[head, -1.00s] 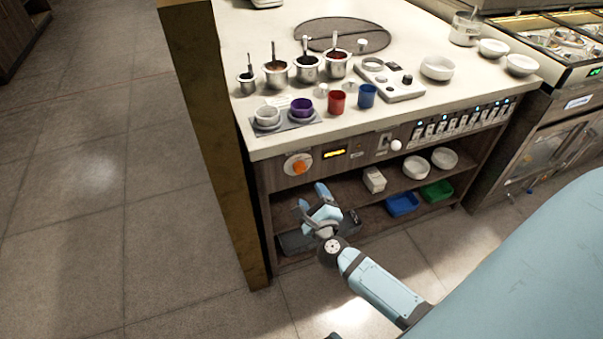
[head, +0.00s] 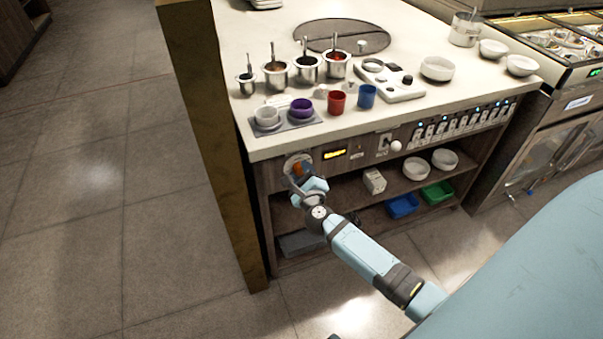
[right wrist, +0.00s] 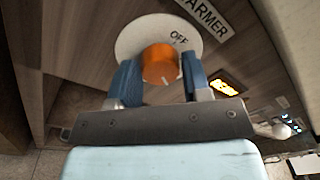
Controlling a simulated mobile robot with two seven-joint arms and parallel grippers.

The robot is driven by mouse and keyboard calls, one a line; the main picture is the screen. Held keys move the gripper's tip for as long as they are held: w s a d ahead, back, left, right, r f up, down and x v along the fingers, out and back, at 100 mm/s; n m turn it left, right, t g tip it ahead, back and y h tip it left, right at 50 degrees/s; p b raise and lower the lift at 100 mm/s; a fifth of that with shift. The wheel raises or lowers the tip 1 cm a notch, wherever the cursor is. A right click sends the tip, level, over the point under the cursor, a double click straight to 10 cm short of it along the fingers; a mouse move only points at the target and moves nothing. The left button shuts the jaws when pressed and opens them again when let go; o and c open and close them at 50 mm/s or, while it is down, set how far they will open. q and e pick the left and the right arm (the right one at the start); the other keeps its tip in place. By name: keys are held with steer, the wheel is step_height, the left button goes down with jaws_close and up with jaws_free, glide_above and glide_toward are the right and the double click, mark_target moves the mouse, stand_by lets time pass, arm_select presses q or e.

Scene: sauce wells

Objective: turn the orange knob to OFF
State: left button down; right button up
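The orange knob (head: 298,169) sits on a round white dial (head: 289,164) on the counter's front panel. In the right wrist view the knob (right wrist: 160,63) shows a short white mark pointing down and slightly right. The word OFF (right wrist: 179,39) is on the dial, above and right of the knob. My right gripper (right wrist: 161,80) is open, with one blue finger on each side of the knob. Gaps are very narrow, and I cannot tell whether the fingers touch it. In the head view the right gripper (head: 306,184) partly hides the knob. My left gripper is out of view.
A lit yellow display (head: 334,154) is right of the dial, with a white ball-shaped handle (head: 396,146) and several switches farther along. Below is a shelf with a blue tray (head: 402,206) and a green tray (head: 437,192). Pots and cups stand on the counter (head: 262,143).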

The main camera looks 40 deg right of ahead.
steer(key=c, duration=0.5)
steer(key=shift+o, duration=0.2)
